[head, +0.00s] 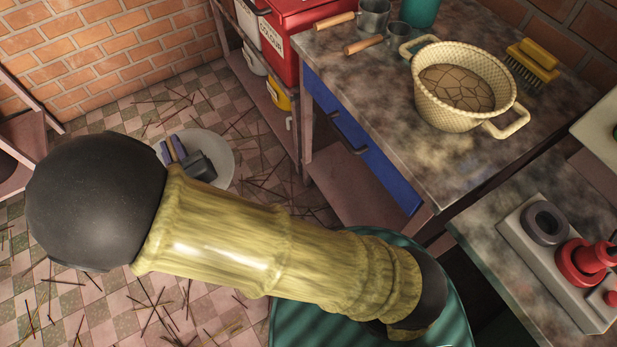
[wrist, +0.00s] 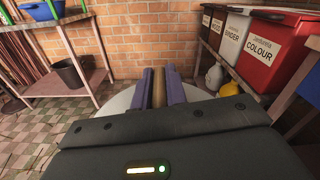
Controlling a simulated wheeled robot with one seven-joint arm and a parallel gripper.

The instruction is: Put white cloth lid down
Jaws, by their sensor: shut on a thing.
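The white cloth lid (head: 222,150) is a round, pale disc beyond my gripper in the head view. It also shows in the wrist view (wrist: 122,100), on both sides of the fingers. My gripper (head: 172,149) has purple fingers shut on a tan, upright handle, which appears to be the lid's. The handle shows between the fingers in the wrist view (wrist: 159,88). The lid appears to be over the floor, left of the table; its height cannot be told. My arm and gripper hide part of it.
A stone-topped table (head: 385,105) holds a woven basket (head: 430,100) with cracked brown contents, a yellow brush (head: 538,58) and metal scoops (head: 373,18). Labelled bins (wrist: 262,42) stand on a shelf. A teal round thing (head: 300,318) is below my arm. Thin sticks litter the tiled floor.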

